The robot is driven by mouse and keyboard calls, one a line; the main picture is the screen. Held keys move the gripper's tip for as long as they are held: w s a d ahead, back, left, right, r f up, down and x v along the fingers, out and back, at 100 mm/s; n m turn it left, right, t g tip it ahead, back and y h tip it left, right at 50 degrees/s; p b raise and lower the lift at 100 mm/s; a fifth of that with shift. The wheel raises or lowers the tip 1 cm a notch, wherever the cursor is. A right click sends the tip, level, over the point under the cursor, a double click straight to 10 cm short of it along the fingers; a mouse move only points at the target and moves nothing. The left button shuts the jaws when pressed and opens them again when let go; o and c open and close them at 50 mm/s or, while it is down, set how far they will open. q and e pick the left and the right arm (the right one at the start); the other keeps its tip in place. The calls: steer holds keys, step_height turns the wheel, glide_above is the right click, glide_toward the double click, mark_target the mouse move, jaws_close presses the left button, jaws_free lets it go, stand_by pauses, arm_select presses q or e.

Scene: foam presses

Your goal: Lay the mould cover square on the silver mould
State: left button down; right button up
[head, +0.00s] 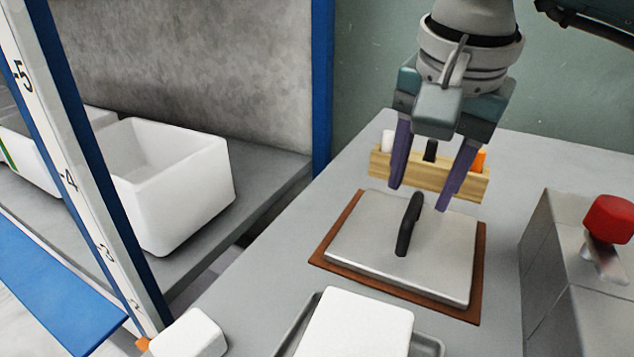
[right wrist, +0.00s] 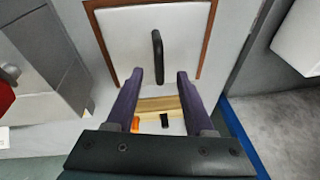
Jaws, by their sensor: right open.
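My right gripper (head: 418,199) is open and empty, fingers pointing down, close to the handle's far end. In the right wrist view, the handle's near end lies between the fingertips (right wrist: 160,76); contact cannot be told. What looks like the silver mould (head: 296,325) is a shallow metal tray at the bottom edge, partly cut off, with a white block (head: 358,325) over it.
A wooden holder (head: 430,176) with white, black and orange items stands behind the cover. A grey box with a red knob (head: 610,218) stands at the right. A white bin (head: 180,190) sits on a shelf left, behind a blue-edged post.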

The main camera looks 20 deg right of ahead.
mark_target(414, 204)
steer(key=x, duration=0.5)
steer(key=shift+w+d+f, duration=0.1)
steer(key=shift+f, duration=0.1)
jaws_close()
steer(key=shift+r, duration=0.1)
stand_by(1.0)
